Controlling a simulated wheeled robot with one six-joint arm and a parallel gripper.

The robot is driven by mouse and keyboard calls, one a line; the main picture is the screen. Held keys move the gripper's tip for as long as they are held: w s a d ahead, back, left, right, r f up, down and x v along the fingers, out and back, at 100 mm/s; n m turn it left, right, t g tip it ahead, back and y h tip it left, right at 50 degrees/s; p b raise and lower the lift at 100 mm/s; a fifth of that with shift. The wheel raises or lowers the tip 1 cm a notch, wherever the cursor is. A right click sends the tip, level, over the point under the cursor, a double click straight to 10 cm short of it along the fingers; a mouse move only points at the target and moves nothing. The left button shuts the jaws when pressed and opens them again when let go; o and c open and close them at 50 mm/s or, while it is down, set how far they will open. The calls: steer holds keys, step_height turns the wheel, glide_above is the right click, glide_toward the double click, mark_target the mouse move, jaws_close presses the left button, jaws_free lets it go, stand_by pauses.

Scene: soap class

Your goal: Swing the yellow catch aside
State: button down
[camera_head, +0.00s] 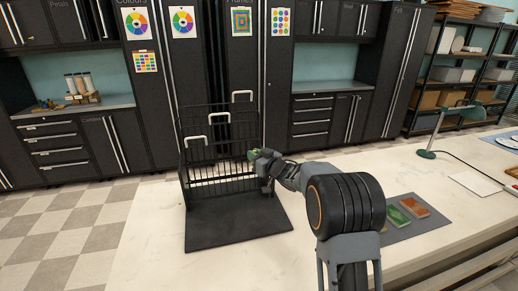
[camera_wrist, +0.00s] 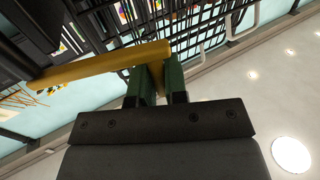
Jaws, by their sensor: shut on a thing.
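The yellow catch (camera_wrist: 95,68) shows in the wrist view as a flat bar running from the left to my gripper, with its right end bent down between the fingers. My gripper (camera_wrist: 157,82) has two green fingers shut on that end. In the head view my gripper (camera_head: 254,154) is at the right side of the black wire rack (camera_head: 187,173), near the top of its front part. I cannot make out the catch in the head view, where my gripper and arm cover that spot.
The rack has a flat black base (camera_head: 235,222) on the white table (camera_head: 150,240). White handles (camera_head: 195,141) stand on its wire panels. A grey mat (camera_head: 400,234) with green and brown blocks lies right of my arm. A green lamp (camera_head: 440,130) stands farther right.

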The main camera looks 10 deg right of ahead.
steer(key=s+d+n+g+y+p, duration=0.4)
steer(key=s+d+n+g+y, duration=0.1)
steer(key=d, duration=0.4)
steer(key=shift+s+r+n+g+y, duration=0.2)
steer(key=shift+n+g+y, duration=0.3)
steer(key=shift+g+y, duration=0.2)
steer(key=shift+d, duration=0.15)
stand_by(0.3)
steer(key=c, duration=1.2)
jaws_free()
steer(key=shift+f, duration=0.1)
